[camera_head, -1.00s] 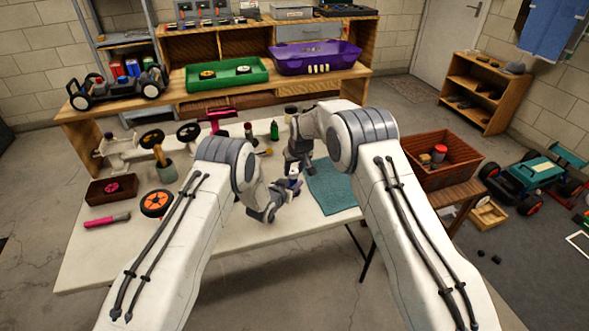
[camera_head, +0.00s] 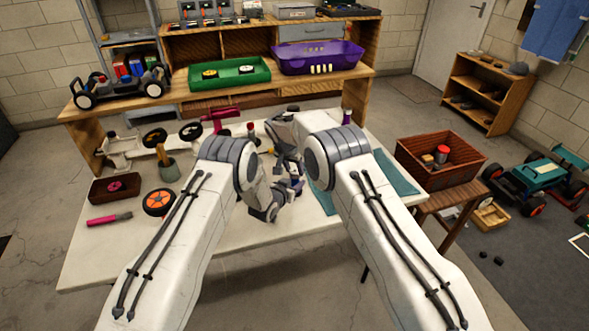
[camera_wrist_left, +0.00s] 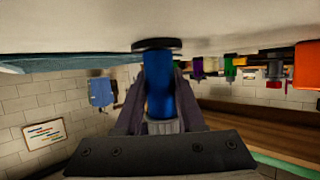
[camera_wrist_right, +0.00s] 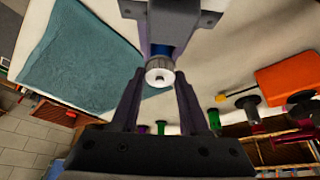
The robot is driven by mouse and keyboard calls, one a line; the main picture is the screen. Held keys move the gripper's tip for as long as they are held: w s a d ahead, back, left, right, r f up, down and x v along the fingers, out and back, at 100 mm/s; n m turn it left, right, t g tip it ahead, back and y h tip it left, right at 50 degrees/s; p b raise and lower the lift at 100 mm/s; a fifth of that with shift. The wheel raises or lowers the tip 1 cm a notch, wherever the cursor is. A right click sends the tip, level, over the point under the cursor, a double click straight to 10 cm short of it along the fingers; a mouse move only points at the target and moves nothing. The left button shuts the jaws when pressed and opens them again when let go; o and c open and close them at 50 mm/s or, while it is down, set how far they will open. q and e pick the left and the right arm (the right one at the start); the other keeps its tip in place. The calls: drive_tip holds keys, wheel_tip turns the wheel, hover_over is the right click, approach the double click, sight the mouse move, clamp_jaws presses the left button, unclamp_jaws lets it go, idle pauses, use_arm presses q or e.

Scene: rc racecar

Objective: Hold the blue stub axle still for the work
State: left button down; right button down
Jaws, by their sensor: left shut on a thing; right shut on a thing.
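The blue stub axle (camera_wrist_left: 160,85) is an upright-looking blue cylinder with a dark disc (camera_wrist_left: 157,44) at one end. My left gripper (camera_wrist_left: 162,100) is shut around it in the left wrist view. In the right wrist view a pale ridged metal cap (camera_wrist_right: 160,74) sits at the axle's end, and a bit of blue (camera_wrist_right: 162,50) shows behind it. My right gripper (camera_wrist_right: 160,82) is shut on this cap, with a finger on each side. In the head view my left gripper (camera_head: 268,205) and right gripper (camera_head: 290,172) meet over the table, and the arms mostly hide the axle.
A teal mat (camera_wrist_right: 80,60) lies beside the grippers on the white table (camera_head: 130,250). The front of the table is clear.

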idle(0.4)
drive_tip(key=shift+c, duration=1.9)
unclamp_jaws()
drive_tip(key=v, duration=1.2)
drive_tip(key=shift+a, duration=0.1)
use_arm(q)
drive_tip(key=shift+c, duration=2.2)
unclamp_jaws()
